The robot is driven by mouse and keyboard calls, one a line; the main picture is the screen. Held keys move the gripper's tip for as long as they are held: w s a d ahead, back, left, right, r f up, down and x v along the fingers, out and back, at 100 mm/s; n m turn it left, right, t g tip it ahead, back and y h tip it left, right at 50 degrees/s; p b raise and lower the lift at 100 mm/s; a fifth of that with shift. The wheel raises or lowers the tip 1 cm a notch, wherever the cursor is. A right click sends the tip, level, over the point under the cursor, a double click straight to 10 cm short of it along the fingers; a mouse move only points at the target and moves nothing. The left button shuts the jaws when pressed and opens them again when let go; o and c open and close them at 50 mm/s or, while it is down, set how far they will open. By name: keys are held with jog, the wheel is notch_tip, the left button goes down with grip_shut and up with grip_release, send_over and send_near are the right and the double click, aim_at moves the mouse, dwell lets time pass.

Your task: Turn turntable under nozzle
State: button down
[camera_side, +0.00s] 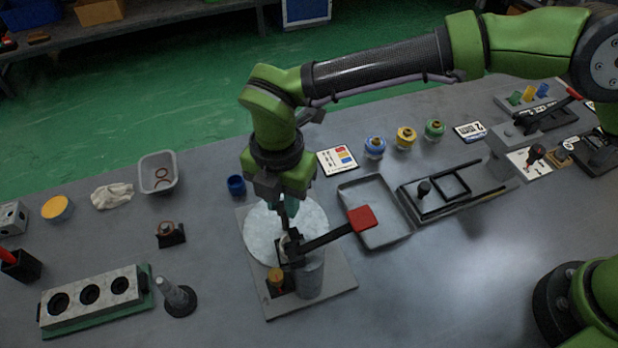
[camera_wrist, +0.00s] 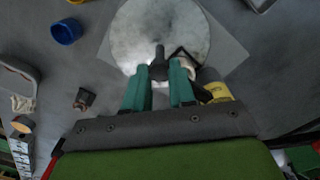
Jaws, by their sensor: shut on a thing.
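The turntable (camera_side: 268,238) is a pale, speckled round disc on a grey square base plate; it fills the top middle of the wrist view (camera_wrist: 155,25). My gripper (camera_side: 287,222) reaches down over the disc's right part. In the wrist view its teal fingers (camera_wrist: 159,68) stand on both sides of a black peg (camera_wrist: 158,62) at the disc's near edge, shut on it. The nozzle seems to be part of the dark head (camera_side: 292,245) beside the gripper, on a grey post (camera_side: 311,280); its tip is not clear. A black lever with a red grip (camera_side: 361,218) extends right from it.
A brass-topped part (camera_side: 275,276) stands on the base plate near the post. A blue cup (camera_side: 236,185) stands behind the disc at left. A grey tray (camera_side: 376,212) lies close on the right.

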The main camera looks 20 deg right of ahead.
jog(key=shift+r+n, duration=0.1)
jog(key=shift+n, duration=0.6)
dwell(0.3)
jog(key=c, duration=0.9)
grip_release()
jog(key=shift+c, duration=0.2)
notch_tip(320, 180, up, 17)
